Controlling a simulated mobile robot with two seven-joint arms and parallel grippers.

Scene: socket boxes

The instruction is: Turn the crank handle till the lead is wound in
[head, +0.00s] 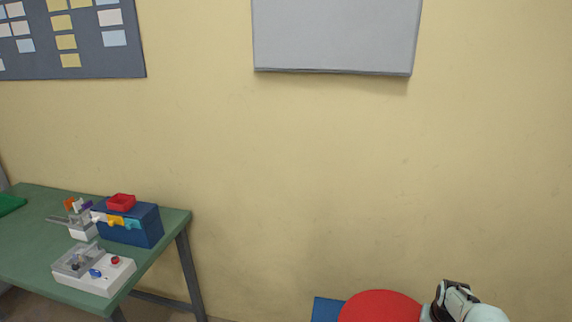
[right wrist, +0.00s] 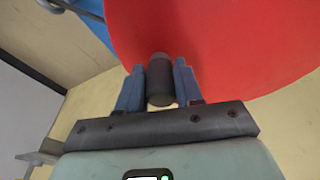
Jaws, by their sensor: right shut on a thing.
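A large red disc (head: 380,306) shows at the bottom of the head view, cut off by the frame edge. In the right wrist view the red disc (right wrist: 215,45) fills the upper right. A dark cylindrical crank handle (right wrist: 160,80) stands out from it. My right gripper (right wrist: 160,82) is shut on the crank handle, one blue finger on each side. In the head view my right gripper (head: 455,295) is at the disc's right edge. Part of a blue body (head: 326,308) shows behind the disc. The lead is not visible. My left gripper is not in view.
A green table (head: 160,222) stands at the left with a white switch box (head: 95,280), a blue box (head: 140,228) and small coloured parts. A grey panel (head: 335,35) hangs on the yellow wall. Floor space between table and disc looks clear.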

